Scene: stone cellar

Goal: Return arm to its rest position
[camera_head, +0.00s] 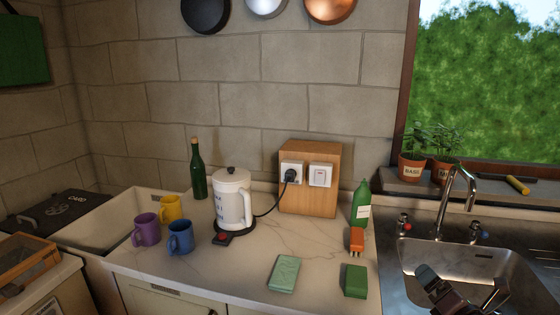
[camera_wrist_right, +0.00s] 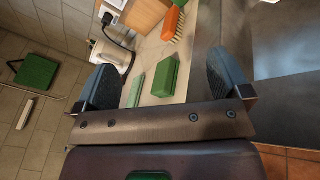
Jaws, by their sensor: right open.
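My right gripper (camera_head: 463,287) is at the lower right of the head view, over the front of the sink. Its two fingers stand wide apart. In the right wrist view the gripper (camera_wrist_right: 166,82) has dark blue-grey finger pads with no object held between them. The green block (camera_wrist_right: 165,77) seen between the fingers lies on the counter beyond them. My left arm and gripper are not in view.
The metal sink (camera_head: 412,262) and its tap (camera_head: 460,190) are close to my right gripper. On the counter stand a green bottle (camera_head: 361,203), an orange brush (camera_head: 356,240), a green block (camera_head: 355,281), a pale green block (camera_head: 284,273), a white kettle (camera_head: 232,200) and several mugs.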

